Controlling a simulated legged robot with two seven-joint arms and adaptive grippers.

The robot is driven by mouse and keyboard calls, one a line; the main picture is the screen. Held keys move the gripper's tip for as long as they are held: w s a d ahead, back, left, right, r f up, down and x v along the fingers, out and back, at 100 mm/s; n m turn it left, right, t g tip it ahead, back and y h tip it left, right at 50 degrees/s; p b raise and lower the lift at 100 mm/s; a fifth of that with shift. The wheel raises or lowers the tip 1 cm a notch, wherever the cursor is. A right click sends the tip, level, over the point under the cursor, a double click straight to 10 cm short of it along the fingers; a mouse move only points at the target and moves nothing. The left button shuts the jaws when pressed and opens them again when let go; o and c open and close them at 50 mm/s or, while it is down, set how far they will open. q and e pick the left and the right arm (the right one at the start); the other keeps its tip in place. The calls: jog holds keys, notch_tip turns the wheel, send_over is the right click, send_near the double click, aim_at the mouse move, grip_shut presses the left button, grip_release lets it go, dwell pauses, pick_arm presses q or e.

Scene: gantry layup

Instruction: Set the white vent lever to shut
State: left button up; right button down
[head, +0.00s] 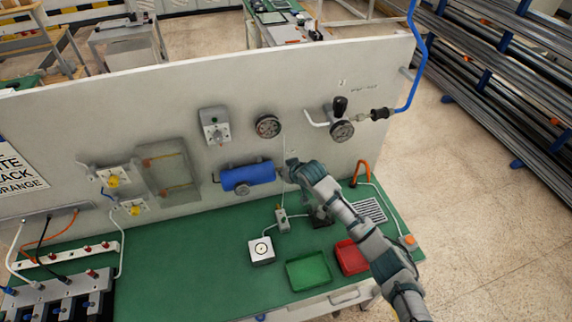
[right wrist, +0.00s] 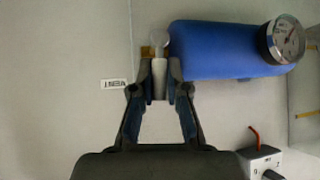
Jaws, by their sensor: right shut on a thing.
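The white vent lever (right wrist: 159,82) sits on a small brass fitting (right wrist: 147,52) beside the end of the blue tank (right wrist: 220,48) in the right wrist view. My right gripper (right wrist: 160,72) is shut on the lever, with a finger on each side of it. A label reading VENT (right wrist: 113,84) appears upside down beside it. In the head view my right gripper (head: 286,172) is at the right end of the blue tank (head: 247,175), against the pale panel. It mostly hides the lever there. My left gripper is not in view.
A round gauge (head: 268,126) and a black-handled valve with a gauge (head: 342,131) are on the panel above. Below, a green tray (head: 308,273) and a red tray (head: 351,257) stand on the green bench (head: 200,285). A white box (head: 261,251) stands left of the trays.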

jog(key=shift+s+a+f+h+p, duration=0.1)
jog(key=shift+s+f+h+p, duration=0.15)
jog(key=shift+h+p, duration=0.2)
jog(key=shift+f, duration=0.15)
jog(key=c, duration=1.2)
grip_release()
jog(key=shift+w, duration=0.1)
jog(key=shift+o, duration=0.2)
jog(key=shift+r, duration=0.2)
